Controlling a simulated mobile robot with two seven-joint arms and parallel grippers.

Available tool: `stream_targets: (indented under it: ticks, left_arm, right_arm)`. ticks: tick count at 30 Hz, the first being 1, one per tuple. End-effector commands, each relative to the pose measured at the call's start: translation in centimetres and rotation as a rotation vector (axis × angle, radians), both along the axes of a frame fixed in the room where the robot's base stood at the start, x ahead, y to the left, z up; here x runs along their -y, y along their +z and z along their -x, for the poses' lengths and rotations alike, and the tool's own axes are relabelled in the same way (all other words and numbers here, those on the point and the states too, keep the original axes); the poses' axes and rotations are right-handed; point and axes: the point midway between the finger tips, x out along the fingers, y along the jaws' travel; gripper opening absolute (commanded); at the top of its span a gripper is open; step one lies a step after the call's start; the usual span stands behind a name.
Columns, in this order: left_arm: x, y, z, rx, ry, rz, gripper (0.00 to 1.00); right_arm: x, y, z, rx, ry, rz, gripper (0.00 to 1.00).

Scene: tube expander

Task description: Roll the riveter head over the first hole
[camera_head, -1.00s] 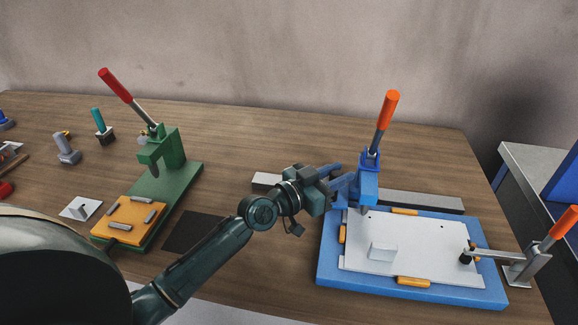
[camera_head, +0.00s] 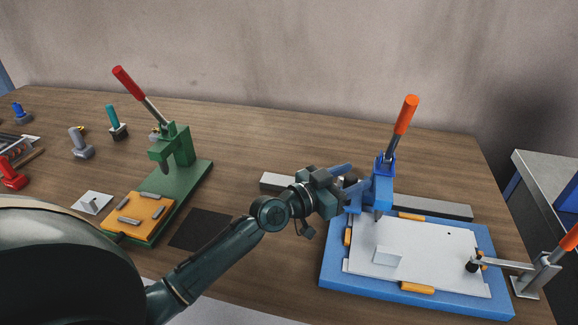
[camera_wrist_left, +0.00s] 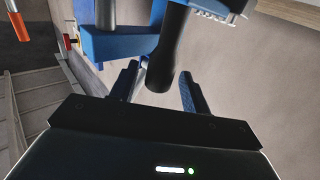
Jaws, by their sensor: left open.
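The blue riveter head (camera_head: 377,194) with its orange lever (camera_head: 406,114) stands over the left back part of a white plate (camera_head: 420,250) on a blue base (camera_head: 340,284). A small dark hole (camera_head: 449,233) shows at the plate's back right. My left gripper (camera_head: 352,187) is at the head's left side, fingers pointing toward it. In the left wrist view the open gripper (camera_wrist_left: 160,88) has a dark round-ended knob (camera_wrist_left: 160,78) between its fingers, with gaps visible. Whether the head's tip lines up with a hole cannot be told. My right gripper is out of view.
A clamp with an orange handle (camera_head: 540,270) stands at the right. A green press (camera_head: 175,190) with a red lever and several tools are at the left. The table behind the riveter is mostly clear.

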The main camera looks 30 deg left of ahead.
Motion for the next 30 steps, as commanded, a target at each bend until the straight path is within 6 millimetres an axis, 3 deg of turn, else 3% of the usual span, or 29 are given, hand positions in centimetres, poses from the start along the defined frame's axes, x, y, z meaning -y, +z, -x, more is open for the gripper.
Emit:
stream_targets:
  ticks: [8, 30]
  left_arm:
    - [-0.1, 0.0, 0.3, 0.0, 0.0, 0.0, 0.47]
    - [-3.0, -0.1, 5.4, 0.0, 0.0, -0.001, 0.47]
  right_arm:
    - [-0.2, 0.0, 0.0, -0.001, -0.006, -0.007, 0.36]
    - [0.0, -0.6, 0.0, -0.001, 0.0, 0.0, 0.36]
